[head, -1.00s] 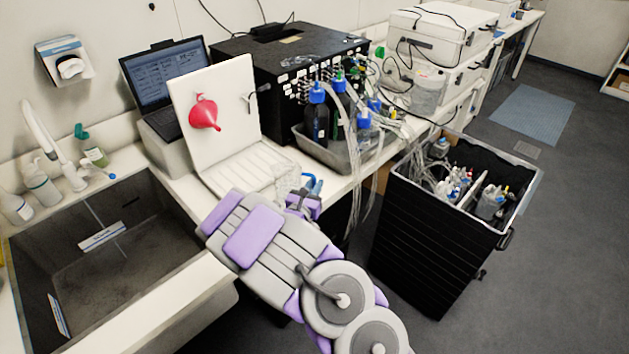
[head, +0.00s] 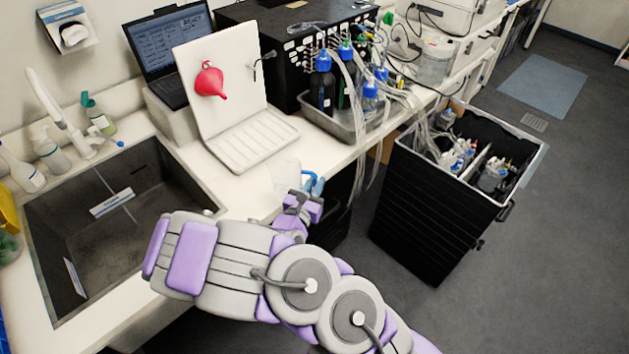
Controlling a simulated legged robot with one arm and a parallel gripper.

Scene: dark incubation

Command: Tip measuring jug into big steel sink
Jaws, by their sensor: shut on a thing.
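The measuring jug (head: 286,175) is clear and hard to make out, with a blue handle (head: 316,183) on its right side. It is at the counter's front edge, beyond my gripper. I cannot tell whether its base touches the counter. My gripper (head: 304,196) is shut on the jug, apparently at the handle; its fingertips are small and partly hidden. The big steel sink (head: 125,245) is a dark, deep basin at the left, with white labels on its walls. The jug is to the right of the sink, and my arm crosses the sink's front right corner.
A white drying board with a red funnel (head: 210,82) stands behind the jug. A tap (head: 58,115) and several bottles line the sink's back edge. A grey tray (head: 345,128) of blue-capped bottles is to the right. A black bin (head: 440,205) stands on the floor.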

